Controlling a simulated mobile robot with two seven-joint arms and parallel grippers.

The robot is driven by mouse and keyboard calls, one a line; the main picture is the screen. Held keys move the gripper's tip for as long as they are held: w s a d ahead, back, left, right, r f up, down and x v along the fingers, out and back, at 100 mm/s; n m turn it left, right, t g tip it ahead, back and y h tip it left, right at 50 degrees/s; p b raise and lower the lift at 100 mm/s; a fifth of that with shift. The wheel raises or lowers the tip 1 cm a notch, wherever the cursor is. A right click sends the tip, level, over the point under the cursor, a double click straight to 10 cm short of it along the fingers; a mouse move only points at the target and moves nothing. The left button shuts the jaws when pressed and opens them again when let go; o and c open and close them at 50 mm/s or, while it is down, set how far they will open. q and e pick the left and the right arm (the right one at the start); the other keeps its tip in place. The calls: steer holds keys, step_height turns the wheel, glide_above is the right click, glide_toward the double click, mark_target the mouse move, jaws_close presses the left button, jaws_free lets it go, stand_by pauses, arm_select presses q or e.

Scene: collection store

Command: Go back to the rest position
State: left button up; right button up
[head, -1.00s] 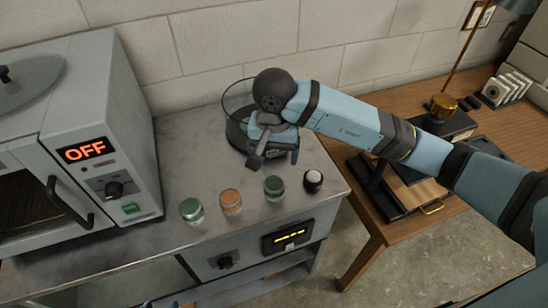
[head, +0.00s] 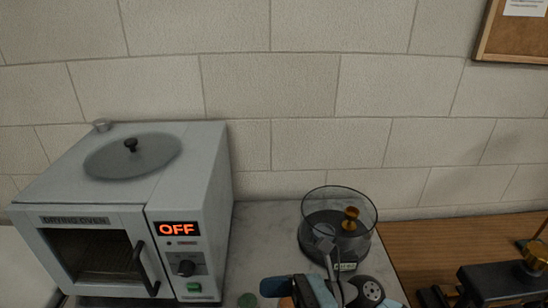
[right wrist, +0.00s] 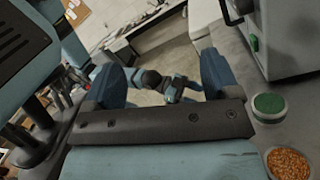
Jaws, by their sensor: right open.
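My right gripper (head: 300,291) is at the bottom edge of the head view, in front of the round glass vessel and partly cut off by the frame. In the right wrist view its two blue fingers (right wrist: 163,80) stand apart with nothing between them. My left gripper does not show in the head view.
The drying oven (head: 185,262), reading OFF, stands left. The glass vessel (head: 315,212) holds a brass-coloured piece (head: 350,218). A green jar (right wrist: 268,104) and an orange-filled jar (right wrist: 288,163) sit close to the right gripper. A wooden table (head: 440,240) is at right.

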steer(key=w+d+f+m+t+h+p, duration=0.1)
steer(key=d+f+m+t+h, duration=0.25)
steer(key=m+t, duration=0.55)
steer(key=w+d+f+m+t+h, duration=0.2)
steer(key=d+m+t, duration=0.2)
steer(key=m, duration=1)
steer(key=w+d+f+m+t+h+p, duration=0.1)
steer(key=d+f+m+t+h, duration=0.2)
steer(key=m+t, duration=0.6)
steer(key=s+d+f+m+g+h, duration=0.4)
steer(key=s+f+m, duration=0.2)
steer(key=f+m, duration=0.1)
steer(key=s+d+f+m+g+h+p, duration=0.1)
steer(key=s+d+f+m+g+h, duration=0.2)
steer(key=f+m, duration=0.5)
steer(key=s+d+m+g, duration=0.1)
steer(key=s, duration=0.1)
steer(key=shift+s+d+f+g+h, duration=0.25)
steer(key=shift+s+d+g+h, duration=0.1)
steer(key=shift+d+g, duration=0.05)
